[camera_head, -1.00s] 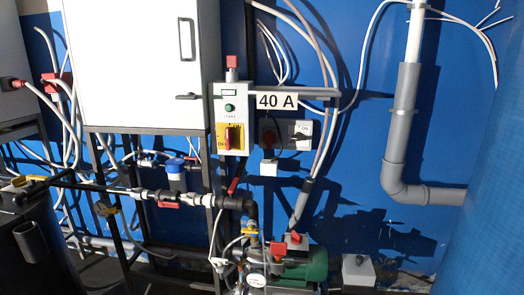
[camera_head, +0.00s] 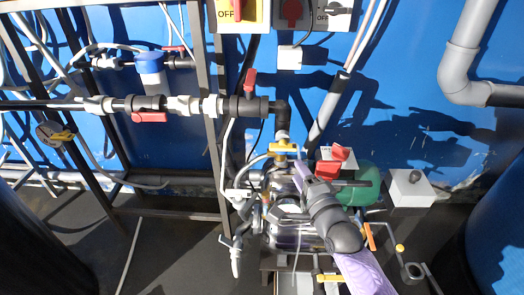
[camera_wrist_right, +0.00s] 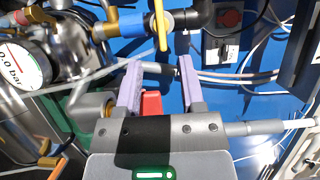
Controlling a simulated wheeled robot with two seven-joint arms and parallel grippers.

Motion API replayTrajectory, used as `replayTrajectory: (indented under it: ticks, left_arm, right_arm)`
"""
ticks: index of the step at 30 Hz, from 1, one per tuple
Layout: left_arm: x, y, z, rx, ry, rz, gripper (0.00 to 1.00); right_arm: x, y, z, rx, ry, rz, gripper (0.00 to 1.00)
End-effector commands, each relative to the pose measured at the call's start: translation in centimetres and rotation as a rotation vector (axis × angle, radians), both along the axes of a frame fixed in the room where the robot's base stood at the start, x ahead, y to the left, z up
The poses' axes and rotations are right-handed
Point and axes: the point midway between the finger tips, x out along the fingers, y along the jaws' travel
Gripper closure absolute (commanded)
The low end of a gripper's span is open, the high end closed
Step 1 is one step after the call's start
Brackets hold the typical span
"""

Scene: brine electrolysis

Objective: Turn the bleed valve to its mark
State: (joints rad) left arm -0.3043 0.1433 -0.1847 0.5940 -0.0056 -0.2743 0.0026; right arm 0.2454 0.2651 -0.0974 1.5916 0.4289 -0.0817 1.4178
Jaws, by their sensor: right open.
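A small valve with a yellow handle (camera_head: 284,149) sits on the pipework above the metal pump; I take it to be the bleed valve, though no label on it is readable. In the right wrist view its yellow handle (camera_wrist_right: 161,25) stands beyond the fingertips, and I make out no mark. My right gripper (camera_head: 305,178) reaches in from the lower right, just below and right of that handle. In the wrist view its two purple fingers (camera_wrist_right: 160,70) are apart, with nothing held between them. My left gripper is out of view.
A green motor (camera_head: 358,184) and a red-topped box (camera_head: 336,158) are close by my right gripper. A red-handled valve (camera_head: 250,82) stands above left. A gauge (camera_wrist_right: 20,66) reads 0.0 bar. A grey box (camera_head: 410,190) stands to the right; floor shows at lower left.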

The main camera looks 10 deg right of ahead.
Motion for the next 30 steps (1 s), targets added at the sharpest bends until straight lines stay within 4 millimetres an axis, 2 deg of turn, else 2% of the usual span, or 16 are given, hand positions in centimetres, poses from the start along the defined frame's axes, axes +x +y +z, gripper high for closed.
replayTrajectory:
  ticks: [6,12,16,23,26,30]
  left_arm:
    - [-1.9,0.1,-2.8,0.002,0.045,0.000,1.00]
    - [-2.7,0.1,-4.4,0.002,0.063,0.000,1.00]
    - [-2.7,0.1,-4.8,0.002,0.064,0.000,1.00]
    - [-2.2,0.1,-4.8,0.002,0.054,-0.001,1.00]
    - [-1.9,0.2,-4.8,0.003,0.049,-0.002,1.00]
    - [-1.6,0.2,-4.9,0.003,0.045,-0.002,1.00]
  right_arm:
    - [5.0,0.6,-0.6,-0.001,0.001,0.000,0.50]
    - [8.4,1.0,-0.5,-0.004,0.005,0.000,0.50]
    - [9.2,1.1,-0.1,-0.005,0.005,0.000,0.50]
    - [9.3,1.1,0.1,-0.004,0.004,0.000,0.50]
    - [9.3,1.1,0.1,-0.004,0.004,0.000,0.67]
    - [9.3,1.1,0.1,-0.005,0.003,0.000,0.97]
